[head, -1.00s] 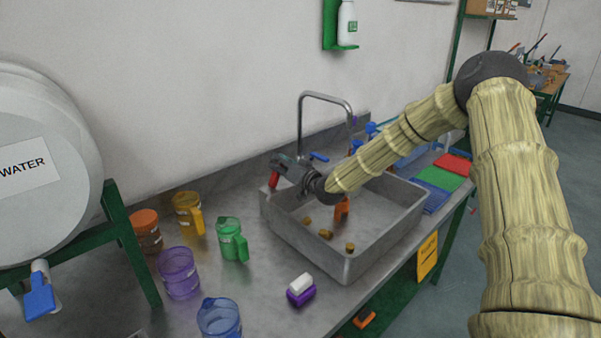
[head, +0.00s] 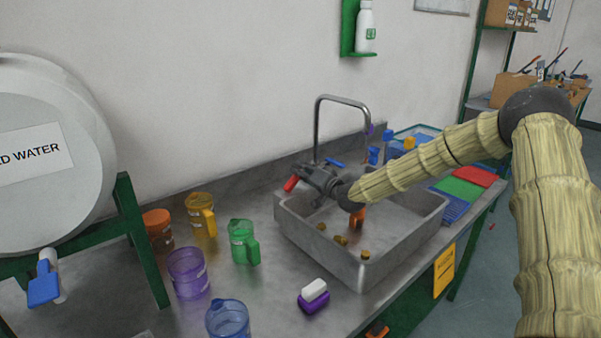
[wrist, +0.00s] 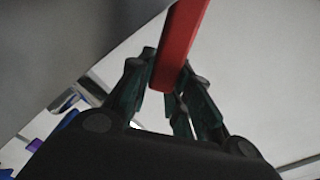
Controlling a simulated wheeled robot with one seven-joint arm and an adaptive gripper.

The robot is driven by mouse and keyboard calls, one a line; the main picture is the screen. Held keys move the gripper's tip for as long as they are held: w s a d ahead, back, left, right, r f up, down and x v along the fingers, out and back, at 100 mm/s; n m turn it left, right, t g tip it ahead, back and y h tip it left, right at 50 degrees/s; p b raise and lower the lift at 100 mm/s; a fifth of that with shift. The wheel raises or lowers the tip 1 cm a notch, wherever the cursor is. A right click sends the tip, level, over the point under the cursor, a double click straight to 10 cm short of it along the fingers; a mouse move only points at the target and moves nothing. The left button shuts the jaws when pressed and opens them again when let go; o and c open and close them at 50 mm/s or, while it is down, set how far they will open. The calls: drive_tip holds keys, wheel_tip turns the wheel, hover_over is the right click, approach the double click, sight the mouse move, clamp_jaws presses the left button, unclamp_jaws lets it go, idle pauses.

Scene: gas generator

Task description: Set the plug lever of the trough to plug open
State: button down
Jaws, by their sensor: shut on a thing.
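The grey trough (head: 365,274) is set in the metal bench. My gripper (head: 300,177) is over its back left corner, reaching in from the right. It is shut on a red lever (head: 291,184), which sticks out at the left of the fingers. In the wrist view the red lever (wrist: 182,45) runs down between the dark green fingers (wrist: 165,88). The lever's mount is hidden, and no marking shows its setting. An orange upright piece (head: 358,218) stands inside the trough, partly behind my wrist.
A bent tap (head: 318,125) with a blue handle (head: 334,163) stands behind my gripper. Several coloured jugs, including a green one (head: 243,242), stand left of the trough. A soap block (head: 314,296) lies in front. Small brown pieces (head: 340,240) lie in the trough.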

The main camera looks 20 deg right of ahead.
drive_tip(key=shift+d, duration=0.1)
drive_tip(key=c, duration=1.3)
unclamp_jaws()
drive_tip(key=shift+d, duration=0.1)
drive_tip(key=v, duration=1.2)
